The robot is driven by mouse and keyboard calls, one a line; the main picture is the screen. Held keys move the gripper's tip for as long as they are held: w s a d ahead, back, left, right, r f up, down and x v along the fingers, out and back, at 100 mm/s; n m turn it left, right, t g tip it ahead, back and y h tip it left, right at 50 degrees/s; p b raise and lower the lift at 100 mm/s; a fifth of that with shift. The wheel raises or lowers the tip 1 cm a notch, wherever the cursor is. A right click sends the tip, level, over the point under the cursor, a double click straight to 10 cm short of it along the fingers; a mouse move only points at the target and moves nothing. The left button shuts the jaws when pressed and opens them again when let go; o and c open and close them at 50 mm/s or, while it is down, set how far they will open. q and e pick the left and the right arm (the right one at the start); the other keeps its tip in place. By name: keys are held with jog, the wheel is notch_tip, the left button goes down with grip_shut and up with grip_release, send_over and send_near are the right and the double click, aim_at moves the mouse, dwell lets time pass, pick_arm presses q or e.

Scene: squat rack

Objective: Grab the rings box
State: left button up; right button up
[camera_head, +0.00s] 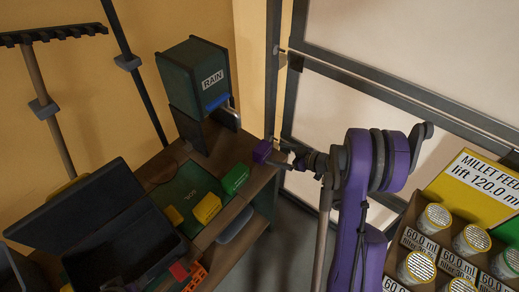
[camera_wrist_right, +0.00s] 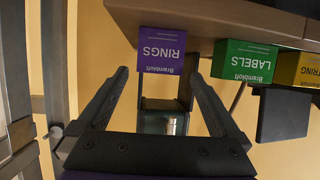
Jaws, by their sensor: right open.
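The rings box is small and purple and sits at the right end of the wooden bench in the head view (camera_head: 262,151). In the right wrist view the rings box (camera_wrist_right: 162,48) appears upside down, with its "RINGS" label facing my gripper. My right gripper (camera_head: 284,158) is open and empty, just right of the box. In the right wrist view its two fingers (camera_wrist_right: 158,76) point at the box, which lies between and beyond the tips. I cannot tell whether they touch it. My left gripper is not in view.
A green labels box (camera_head: 235,178) and a yellow string box (camera_head: 207,208) stand along the bench's front edge (camera_head: 247,191). A millet feed crate (camera_head: 475,185) with several tubs is at the right.

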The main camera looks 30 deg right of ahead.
aim_at(268, 150)
jog(key=x, duration=0.3)
jog(key=shift+d, duration=0.1)
jog(key=x, duration=0.2)
jog(key=p+x, duration=0.1)
jog(key=x, duration=0.1)
jog(key=shift+w+a+r, duration=0.15)
jog(key=shift+w+a, duration=0.2)
jog(key=shift+w, duration=0.1)
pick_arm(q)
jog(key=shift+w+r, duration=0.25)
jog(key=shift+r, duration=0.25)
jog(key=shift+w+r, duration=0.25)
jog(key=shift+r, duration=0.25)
pick_arm(e)
jog(key=shift+s, duration=0.1)
jog(key=shift+c, duration=0.3)
jog(key=c, duration=1.2)
